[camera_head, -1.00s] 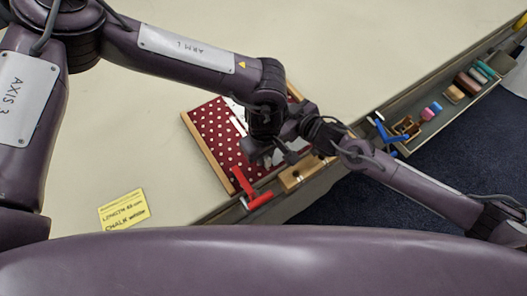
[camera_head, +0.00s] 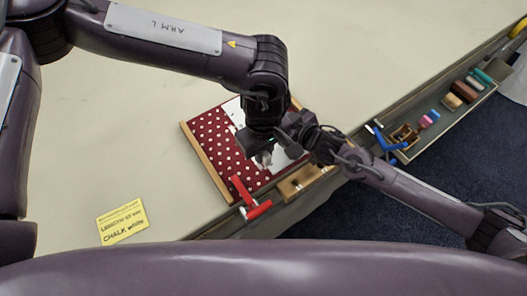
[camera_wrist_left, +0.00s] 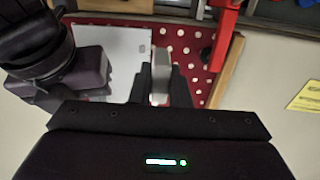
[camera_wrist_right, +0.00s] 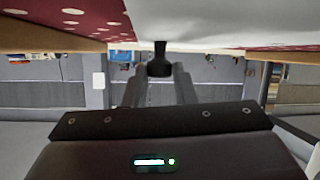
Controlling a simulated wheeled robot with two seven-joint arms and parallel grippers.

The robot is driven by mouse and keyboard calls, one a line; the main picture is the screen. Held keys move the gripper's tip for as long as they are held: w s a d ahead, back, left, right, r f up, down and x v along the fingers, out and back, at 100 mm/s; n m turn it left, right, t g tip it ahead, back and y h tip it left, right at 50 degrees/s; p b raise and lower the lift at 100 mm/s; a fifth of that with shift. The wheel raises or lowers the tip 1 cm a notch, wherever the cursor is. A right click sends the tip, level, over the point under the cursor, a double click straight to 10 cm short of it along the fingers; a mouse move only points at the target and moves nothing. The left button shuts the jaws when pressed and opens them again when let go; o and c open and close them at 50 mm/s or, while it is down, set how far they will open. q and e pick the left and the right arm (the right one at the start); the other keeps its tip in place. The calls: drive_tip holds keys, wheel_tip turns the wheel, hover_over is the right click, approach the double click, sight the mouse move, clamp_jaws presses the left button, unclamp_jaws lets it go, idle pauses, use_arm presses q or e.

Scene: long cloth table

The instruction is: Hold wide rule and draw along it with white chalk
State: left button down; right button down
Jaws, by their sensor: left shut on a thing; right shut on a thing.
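A dark red board with white dots (camera_head: 212,140) and wooden edges lies at the table's front edge. The wide rule, a pale flat plate (camera_wrist_left: 122,58), lies on it; part of it shows in the head view (camera_head: 281,161), the rest hidden by my arms. My left gripper (camera_wrist_left: 161,72) is over the board beside the plate, shut on a pale stick, apparently the white chalk (camera_wrist_left: 161,88). I cannot tell whether its tip touches the board. My right gripper (camera_wrist_right: 160,72) is low over the plate, shut on a black knob (camera_wrist_right: 160,58), apparently the rule's.
A blue clamp (camera_head: 386,143) and a tray (camera_head: 434,133) of coloured pieces are to the right along the edge. A yellow note (camera_head: 122,221) lies at left. The table behind is clear.

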idle(0.4)
use_arm(q)
drive_tip(key=shift+f, duration=3)
drive_tip(key=shift+f, duration=0.5)
drive_tip(key=shift+w+a, duration=0.1)
drive_tip(key=shift+w+a+r, duration=0.1)
drive_tip(key=shift+w+a, duration=0.35)
drive_tip(key=shift+w, duration=0.25)
drive_tip(key=shift+w+a, duration=0.1)
drive_tip(key=shift+w, duration=0.05)
drive_tip(key=shift+w+a, duration=0.5)
drive_tip(key=shift+w, duration=0.2)
